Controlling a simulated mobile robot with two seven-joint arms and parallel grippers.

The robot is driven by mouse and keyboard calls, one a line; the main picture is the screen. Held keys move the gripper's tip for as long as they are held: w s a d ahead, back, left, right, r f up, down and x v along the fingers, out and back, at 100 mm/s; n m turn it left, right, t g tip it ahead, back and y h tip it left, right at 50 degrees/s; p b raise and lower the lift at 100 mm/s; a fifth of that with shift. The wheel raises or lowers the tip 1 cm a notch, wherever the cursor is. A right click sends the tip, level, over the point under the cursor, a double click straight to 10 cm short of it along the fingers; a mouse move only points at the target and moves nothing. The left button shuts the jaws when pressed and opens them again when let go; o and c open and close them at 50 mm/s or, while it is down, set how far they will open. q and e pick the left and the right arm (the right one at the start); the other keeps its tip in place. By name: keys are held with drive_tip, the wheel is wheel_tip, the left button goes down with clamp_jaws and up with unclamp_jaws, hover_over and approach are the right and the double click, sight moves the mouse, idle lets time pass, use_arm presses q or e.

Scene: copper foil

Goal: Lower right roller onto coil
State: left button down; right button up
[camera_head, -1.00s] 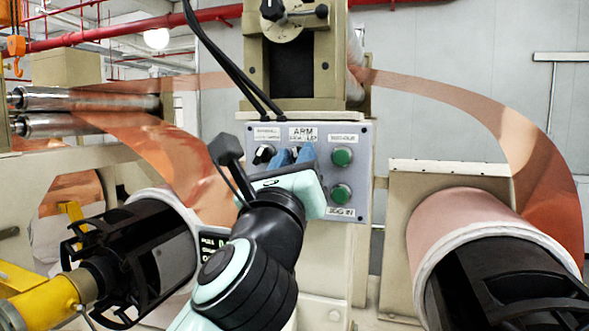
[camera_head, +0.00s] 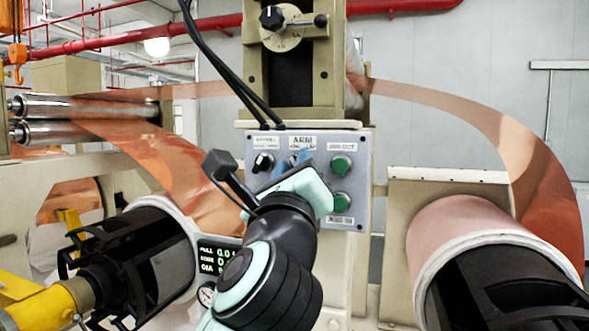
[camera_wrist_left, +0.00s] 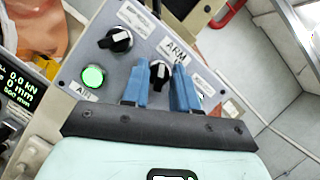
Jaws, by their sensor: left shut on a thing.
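The right copper coil (camera_head: 462,225) sits on a black spindle at the lower right, with copper foil (camera_head: 535,165) running from its outer side up to the central column. A pale roller (camera_head: 354,62) shows in part at the column's right side; I cannot tell its height above the coil, if it is the right roller. My left gripper (camera_head: 291,163) is at the grey control panel (camera_head: 355,165). In the wrist view its blue fingers (camera_wrist_left: 160,88) are shut on the black ARM knob (camera_wrist_left: 158,71). My right gripper is not in view.
Green buttons (camera_head: 341,165) stand right of the gripper, and another black knob (camera_head: 262,162) left of it. Black cables (camera_head: 222,70) hang to the panel. The left spindle (camera_head: 160,255) and a dark display (camera_head: 220,256) lie below left. One button is lit (camera_wrist_left: 93,77).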

use_arm(q)
drive_tip(key=c, duration=1.2)
unclamp_jaws()
drive_tip(key=shift+b+v, duration=3.65)
drive_tip(key=shift+v, duration=3)
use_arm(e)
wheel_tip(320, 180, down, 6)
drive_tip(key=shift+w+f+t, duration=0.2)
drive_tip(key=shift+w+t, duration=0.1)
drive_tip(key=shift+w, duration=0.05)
use_arm(q)
drive_tip(key=shift+f, duration=0.1)
